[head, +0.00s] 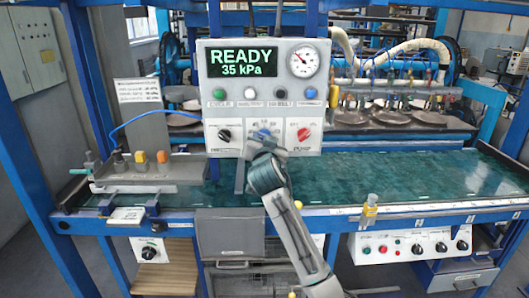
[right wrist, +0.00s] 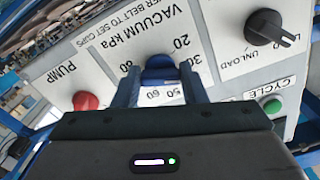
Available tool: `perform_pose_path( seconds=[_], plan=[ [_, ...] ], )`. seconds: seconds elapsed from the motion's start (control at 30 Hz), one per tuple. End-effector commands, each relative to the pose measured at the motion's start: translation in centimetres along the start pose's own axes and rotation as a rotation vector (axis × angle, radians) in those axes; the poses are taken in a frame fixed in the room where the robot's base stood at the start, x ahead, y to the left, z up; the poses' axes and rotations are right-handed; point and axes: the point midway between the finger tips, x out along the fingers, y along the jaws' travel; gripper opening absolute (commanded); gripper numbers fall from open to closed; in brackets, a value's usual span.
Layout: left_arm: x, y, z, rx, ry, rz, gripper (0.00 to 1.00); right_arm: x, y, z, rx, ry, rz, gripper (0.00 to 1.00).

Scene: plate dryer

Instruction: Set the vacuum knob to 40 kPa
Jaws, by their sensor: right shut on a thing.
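The control panel (head: 232,112) carries a display (head: 236,62) that reads READY and 35 kPa. The blue vacuum knob (head: 264,134) is in the panel's lower row, between a black knob and a red knob. My right gripper (head: 264,146) reaches it from below and hides part of its scale. In the right wrist view the two blue fingers stand on either side of the vacuum knob (right wrist: 158,70), under the label VACUUM kPa, and are shut on it. Which mark the knob points to I cannot tell. My left gripper is not in view.
The red pump knob (head: 304,134) and black unload knob (head: 225,135) flank the vacuum knob closely. A row of buttons (head: 250,94) and a round gauge (head: 303,61) lie above. The green belt (head: 400,175) runs below the panel.

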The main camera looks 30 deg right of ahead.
Motion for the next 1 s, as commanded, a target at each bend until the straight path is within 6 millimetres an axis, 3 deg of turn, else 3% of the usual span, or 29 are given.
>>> perform_pose_path(
  seconds=[0.1, 0.47, 0.7, 1.0],
  plan=[
    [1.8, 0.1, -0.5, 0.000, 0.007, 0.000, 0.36, 0.0, 0.1, 0.4, 0.112, 0.002, -0.002, 0.15],
    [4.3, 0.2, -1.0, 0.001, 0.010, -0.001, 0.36, 0.0, -0.1, 0.2, 0.379, 0.001, -0.001, 0.15],
    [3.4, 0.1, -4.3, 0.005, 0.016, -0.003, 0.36, 0.0, -0.1, 0.1, 0.473, 0.000, 0.000, 0.15],
    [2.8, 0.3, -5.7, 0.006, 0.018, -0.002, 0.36, 0.0, -0.2, 0.0, 0.514, 0.000, 0.000, 0.15]
  ],
)
